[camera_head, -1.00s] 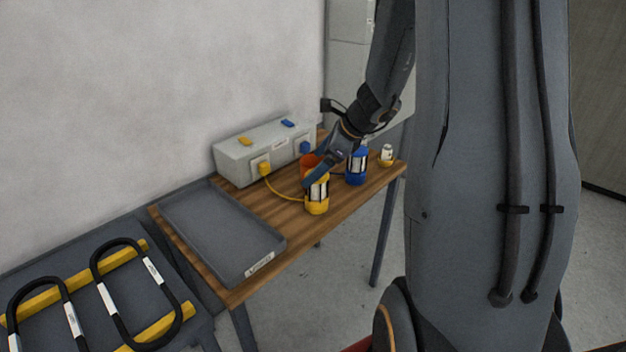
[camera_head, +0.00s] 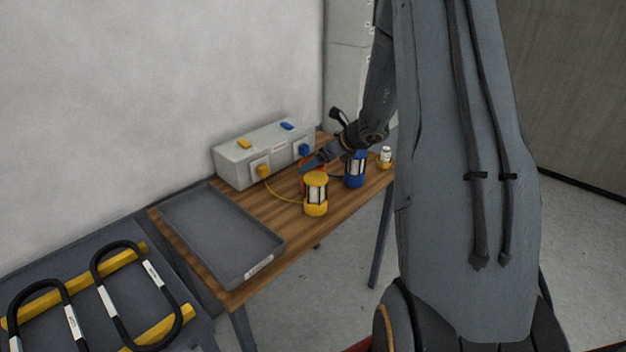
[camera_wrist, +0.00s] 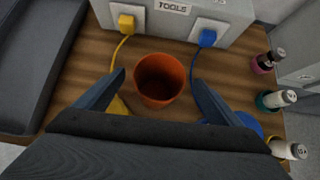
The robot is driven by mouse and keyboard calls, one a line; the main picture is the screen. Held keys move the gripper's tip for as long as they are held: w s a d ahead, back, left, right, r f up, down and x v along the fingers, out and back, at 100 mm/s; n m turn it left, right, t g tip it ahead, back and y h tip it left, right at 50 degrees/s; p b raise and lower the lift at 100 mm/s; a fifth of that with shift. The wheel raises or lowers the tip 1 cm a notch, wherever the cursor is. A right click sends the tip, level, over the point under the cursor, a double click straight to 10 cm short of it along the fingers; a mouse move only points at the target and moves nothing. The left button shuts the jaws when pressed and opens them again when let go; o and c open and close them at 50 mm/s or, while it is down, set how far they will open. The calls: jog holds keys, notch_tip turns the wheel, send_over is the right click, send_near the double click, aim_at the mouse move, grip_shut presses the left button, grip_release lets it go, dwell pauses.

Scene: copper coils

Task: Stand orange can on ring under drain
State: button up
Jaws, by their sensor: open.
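The orange can (camera_wrist: 160,76) stands on the wooden table, open end up and empty-looking inside. In the wrist view it lies between the two spread fingers of my gripper (camera_wrist: 157,80), with a gap on each side. In the head view my gripper (camera_head: 309,166) is over the table behind the yellow lantern, and the can is mostly hidden there by the fingers and lantern. I cannot tell how far down beside the can the fingertips are. No ring or drain can be made out.
A yellow lantern (camera_head: 316,194) and a blue lantern (camera_head: 355,170) stand close by, corded to the grey tool box (camera_head: 240,168) behind. A grey tray (camera_head: 215,228) fills the table's left part. Several small bottles (camera_wrist: 276,99) stand at the right.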

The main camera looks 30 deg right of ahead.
jog(key=shift+x, duration=1.95)
jog(key=shift+c, duration=0.3)
jog(key=shift+r, duration=0.1)
jog(key=c, duration=1.6)
